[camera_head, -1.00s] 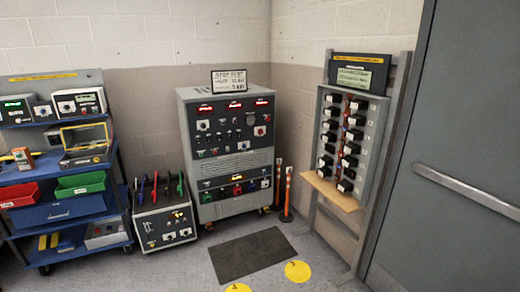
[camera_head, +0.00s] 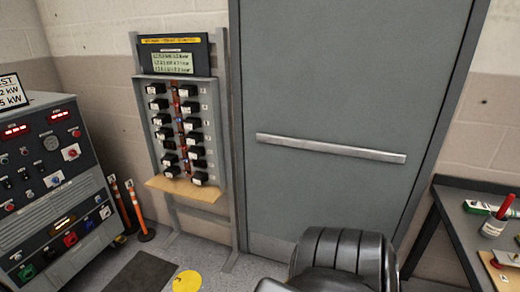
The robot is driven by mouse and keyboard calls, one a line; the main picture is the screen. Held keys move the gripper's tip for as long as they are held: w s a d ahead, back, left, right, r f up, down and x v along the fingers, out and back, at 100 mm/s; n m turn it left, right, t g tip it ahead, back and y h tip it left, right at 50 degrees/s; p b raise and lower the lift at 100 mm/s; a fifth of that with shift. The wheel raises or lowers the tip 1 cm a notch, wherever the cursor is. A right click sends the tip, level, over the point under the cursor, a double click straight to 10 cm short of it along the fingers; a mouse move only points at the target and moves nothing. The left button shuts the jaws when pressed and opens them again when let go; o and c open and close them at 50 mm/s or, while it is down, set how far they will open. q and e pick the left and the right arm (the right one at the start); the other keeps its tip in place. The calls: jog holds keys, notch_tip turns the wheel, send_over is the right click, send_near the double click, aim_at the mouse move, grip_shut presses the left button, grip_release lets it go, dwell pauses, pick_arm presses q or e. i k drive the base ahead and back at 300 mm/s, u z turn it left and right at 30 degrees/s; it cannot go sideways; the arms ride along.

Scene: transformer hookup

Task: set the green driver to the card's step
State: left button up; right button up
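A long green-and-white item (camera_head: 481,208) lies on the dark bench at the right edge. It may be the green driver, but it is too small to tell, and no setting on it can be read. The white card (camera_head: 10,92) with black print stands on the grey test cabinet at the left edge. Neither of my grippers shows in this view.
The grey cabinet (camera_head: 48,210) is at left. A rack of black plug-like blocks (camera_head: 182,130) stands left of a closed grey door (camera_head: 345,90). A yellow floor disc (camera_head: 187,281) lies below.

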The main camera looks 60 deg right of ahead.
aim_at(511, 213)
jog(key=z, duration=4.65)
jog(key=i, duration=1)
